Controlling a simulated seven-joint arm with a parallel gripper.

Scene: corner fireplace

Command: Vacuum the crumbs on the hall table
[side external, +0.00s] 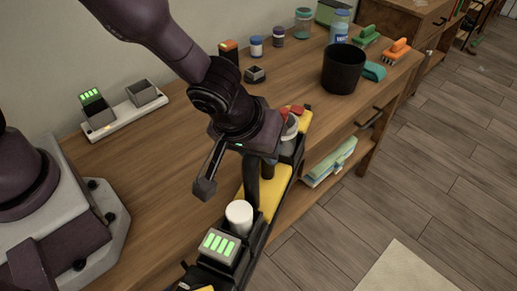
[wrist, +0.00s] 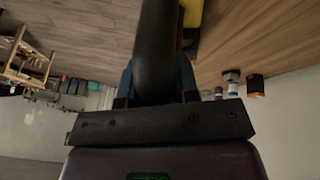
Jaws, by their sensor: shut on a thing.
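A yellow and black handheld vacuum (side external: 253,186) extends along the front side of the wooden hall table (side external: 150,165), with a white cap and a battery block with green bars (side external: 219,245) at its near end. My gripper (side external: 264,163) is shut on its black handle; the wrist view shows the dark handle (wrist: 156,50) between blue fingertips. I cannot tell whether the vacuum touches the table. I cannot make out any crumbs; my arm and the vacuum hide part of the tabletop.
A white charger (side external: 122,119) holds another green-lit battery (side external: 95,106) at left. Small jars (side external: 256,47), a black bin (side external: 343,69), a teal item (side external: 374,71) and brushes (side external: 396,50) stand farther back. A shelf holds folded cloths (side external: 329,162). The left-middle tabletop is clear.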

